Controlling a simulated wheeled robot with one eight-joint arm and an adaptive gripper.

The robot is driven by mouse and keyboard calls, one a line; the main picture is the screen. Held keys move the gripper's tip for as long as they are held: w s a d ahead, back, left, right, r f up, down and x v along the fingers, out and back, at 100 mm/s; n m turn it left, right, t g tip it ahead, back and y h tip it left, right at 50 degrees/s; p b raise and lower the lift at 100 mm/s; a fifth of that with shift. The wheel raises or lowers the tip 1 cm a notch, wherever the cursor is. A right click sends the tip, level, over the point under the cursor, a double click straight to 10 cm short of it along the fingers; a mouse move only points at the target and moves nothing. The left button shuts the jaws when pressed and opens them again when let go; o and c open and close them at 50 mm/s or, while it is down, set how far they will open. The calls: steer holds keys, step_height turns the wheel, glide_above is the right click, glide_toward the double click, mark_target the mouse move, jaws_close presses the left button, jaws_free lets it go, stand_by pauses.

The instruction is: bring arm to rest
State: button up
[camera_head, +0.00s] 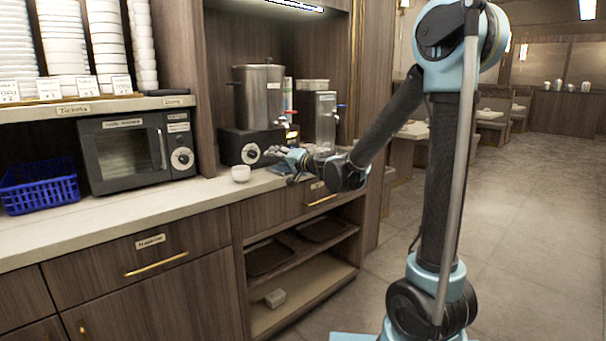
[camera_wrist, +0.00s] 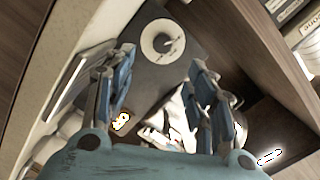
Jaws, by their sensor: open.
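My gripper (camera_head: 279,153) is at the end of my arm, over the counter in front of the dark burner base (camera_head: 240,147) under the steel pot. In the wrist view my gripper (camera_wrist: 158,85) has its two blue fingers wide apart, with nothing between them. The burner's round white knob (camera_wrist: 162,42) shows beyond the fingertips. My arm reaches out to the left in the head view, bent at the elbow.
A small white bowl (camera_head: 241,173) stands on the counter (camera_head: 90,228) left of my gripper. A steel pot (camera_head: 258,97) and a dispenser (camera_head: 318,120) stand behind it. A black microwave (camera_head: 137,150) and a blue basket (camera_head: 40,186) are farther left. Open floor (camera_head: 530,230) lies at right.

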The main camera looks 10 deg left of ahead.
steer(key=s+d+f+g+h, duration=0.2)
steer(key=s+d+f+h, duration=0.2)
steer(key=s+d, duration=0.7)
steer(key=s+d+f+n+g+h, duration=0.1)
steer(key=s+d+f+g+h, duration=0.2)
steer(key=s+d+f, duration=0.6)
steer(key=s+d+f+n+g+h, duration=0.1)
steer(key=s+d+f+g+h, duration=0.2)
steer(key=s+d, duration=1.1)
steer(key=d+f+h, duration=0.3)
steer(key=d+f, duration=0.1)
steer(key=d, duration=0.4)
steer(key=shift+w+f, duration=0.25)
steer(key=shift+w, duration=0.2)
